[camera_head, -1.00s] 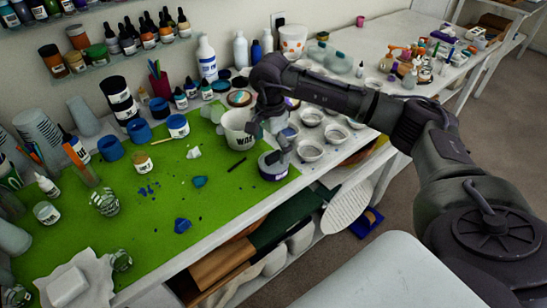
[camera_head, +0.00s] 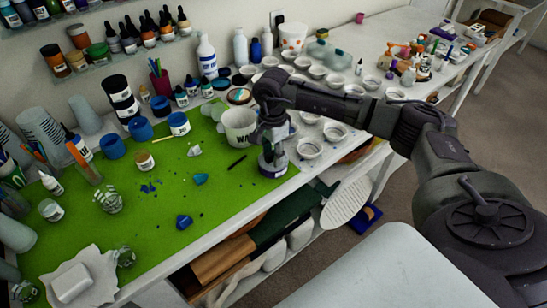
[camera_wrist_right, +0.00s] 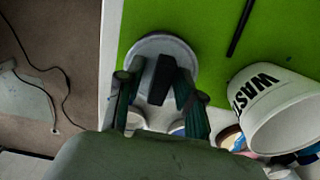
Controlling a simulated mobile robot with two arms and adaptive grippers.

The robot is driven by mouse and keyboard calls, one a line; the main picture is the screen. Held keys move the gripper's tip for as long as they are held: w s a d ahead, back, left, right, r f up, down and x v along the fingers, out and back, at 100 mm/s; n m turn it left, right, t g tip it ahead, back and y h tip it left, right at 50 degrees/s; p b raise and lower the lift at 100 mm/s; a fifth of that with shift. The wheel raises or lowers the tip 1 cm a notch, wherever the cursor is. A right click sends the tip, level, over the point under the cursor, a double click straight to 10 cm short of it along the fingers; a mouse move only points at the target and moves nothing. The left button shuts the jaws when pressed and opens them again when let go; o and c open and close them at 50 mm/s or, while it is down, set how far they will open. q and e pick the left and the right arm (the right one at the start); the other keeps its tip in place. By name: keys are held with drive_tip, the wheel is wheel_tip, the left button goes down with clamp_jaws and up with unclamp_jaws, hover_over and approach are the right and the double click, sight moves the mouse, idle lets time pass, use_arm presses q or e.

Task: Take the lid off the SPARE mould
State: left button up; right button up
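A short dark round mould (camera_head: 273,170) with a pale label stands at the front right edge of the green mat; its lettering is too small to read. In the right wrist view its round grey lid (camera_wrist_right: 181,50) is seen from above, with a dark upright handle (camera_wrist_right: 158,80) on it. My right gripper (camera_wrist_right: 153,76) points down at the lid, and it also shows in the head view (camera_head: 272,150). Its two fingers are apart, one on each side of the handle, with gaps visible. The lid is on the mould. My left gripper is not in view.
A white WASTE cup (camera_head: 238,128) stands close behind and left of the mould, near my right wrist. A dark stick (camera_head: 237,163) lies on the green mat (camera_head: 225,205). Several small white cups (camera_head: 308,149) stand right of the gripper. The mat's front middle is mostly clear.

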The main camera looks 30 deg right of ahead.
drive_tip(key=shift+s+f, duration=0.1)
drive_tip(key=shift+c, duration=1.2)
drive_tip(key=shift+f, duration=0.1)
clamp_jaws()
drive_tip(key=shift+f, duration=0.1)
